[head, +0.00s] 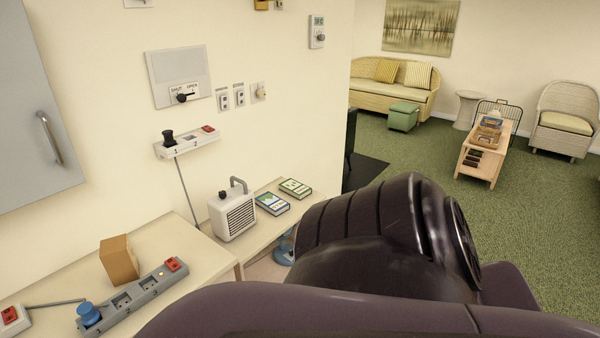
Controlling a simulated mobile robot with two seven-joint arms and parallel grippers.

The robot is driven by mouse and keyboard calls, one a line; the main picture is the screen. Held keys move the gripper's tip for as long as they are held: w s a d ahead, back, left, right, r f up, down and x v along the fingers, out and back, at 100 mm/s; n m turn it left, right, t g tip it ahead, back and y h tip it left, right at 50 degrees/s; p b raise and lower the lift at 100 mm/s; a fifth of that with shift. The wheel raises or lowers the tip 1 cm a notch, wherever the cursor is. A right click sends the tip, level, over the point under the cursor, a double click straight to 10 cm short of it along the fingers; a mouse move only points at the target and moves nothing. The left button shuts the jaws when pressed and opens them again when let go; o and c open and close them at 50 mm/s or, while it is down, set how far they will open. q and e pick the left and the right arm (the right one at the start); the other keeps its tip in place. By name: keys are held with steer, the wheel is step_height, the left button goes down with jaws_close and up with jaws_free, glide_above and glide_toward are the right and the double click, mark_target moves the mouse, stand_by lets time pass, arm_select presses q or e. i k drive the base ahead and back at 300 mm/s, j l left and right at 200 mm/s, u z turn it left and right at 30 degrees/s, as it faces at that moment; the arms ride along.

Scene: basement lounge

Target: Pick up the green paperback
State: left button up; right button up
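A book with a green and pale cover (295,188) lies flat on a low cream surface against the wall, near its far end. It looks like the green paperback, but its title is too small to read. A blue book with a green edge (272,203) lies just to its left and nearer, next to a small white heater. Neither of my grippers shows. A dark arm link of mine fills the lower middle and right, in front of part of the low surface.
The white heater (232,215) stands left of the books. A cream counter (185,250) at lower left bears a cardboard-coloured box (119,260) and a grey power strip (135,300). A wall shelf (188,144) is above. Green carpet (430,160) lies open at right, before a coffee table (482,155).

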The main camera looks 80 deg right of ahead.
mark_target(294, 188)
steer(key=z, duration=2.55)
steer(key=u, duration=0.25)
steer(key=i+l+u, duration=0.2)
steer(key=u, duration=0.25)
steer(key=i+l+u, duration=0.2)
steer(key=u, duration=0.25)
steer(key=i+l+u, duration=0.1)
steer(key=l, duration=0.2)
steer(key=i+l, duration=0.15)
steer(key=l, duration=0.2)
steer(key=i+l+u, duration=0.15)
steer(key=l, duration=0.15)
steer(key=i+l, duration=0.1)
steer(key=l, duration=0.2)
steer(key=i+l, duration=0.1)
steer(key=l, duration=0.25)
steer(key=i+l, duration=0.1)
steer(key=l, duration=0.2)
